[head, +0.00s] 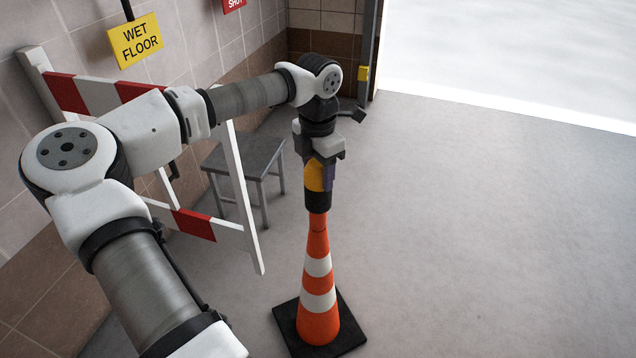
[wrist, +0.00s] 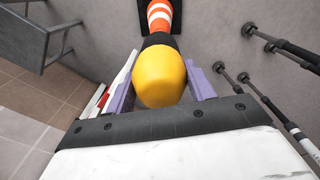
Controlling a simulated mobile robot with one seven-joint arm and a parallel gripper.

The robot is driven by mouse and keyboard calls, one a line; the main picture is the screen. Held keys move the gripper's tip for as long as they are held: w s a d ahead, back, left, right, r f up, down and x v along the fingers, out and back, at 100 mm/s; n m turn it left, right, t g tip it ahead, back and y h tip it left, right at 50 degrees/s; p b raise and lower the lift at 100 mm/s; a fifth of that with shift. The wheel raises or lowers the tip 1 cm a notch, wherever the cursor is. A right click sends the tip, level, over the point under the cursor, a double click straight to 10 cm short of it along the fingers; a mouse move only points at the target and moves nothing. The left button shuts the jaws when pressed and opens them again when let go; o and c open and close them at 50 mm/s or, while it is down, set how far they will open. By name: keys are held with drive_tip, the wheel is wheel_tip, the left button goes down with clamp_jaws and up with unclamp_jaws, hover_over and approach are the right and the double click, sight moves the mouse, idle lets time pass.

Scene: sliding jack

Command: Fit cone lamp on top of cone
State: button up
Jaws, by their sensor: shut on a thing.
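The cone lamp (head: 315,177) has a yellow dome and a black lower collar. My gripper (head: 321,178) is shut on it, with the purple fingers on both sides of the yellow dome (wrist: 160,77) in the wrist view. The orange and white striped cone (head: 318,265) stands upright on a black square base. The lamp is upright right above the cone, and its black collar meets or overlaps the cone's tip in the head view. The tip is hidden, so I cannot tell whether the collar is fully seated. In the wrist view the cone (wrist: 160,14) lies beyond the lamp.
A red and white barrier (head: 192,222) stands at the left by the tiled wall. A grey stool (head: 245,155) is behind the cone. A yellow wet floor sign (head: 135,41) hangs on the wall. The floor to the right is clear, with a bright opening behind.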

sight(318, 186)
wheel_tip(318, 186, down, 4)
idle(0.4)
drive_tip(key=shift+f+b, duration=0.45)
drive_tip(key=o, duration=1)
drive_tip(key=shift+r, duration=0.1)
wheel_tip(318, 186, up, 13)
drive_tip(key=shift+f+p, duration=0.1)
drive_tip(key=shift+p, duration=0.4)
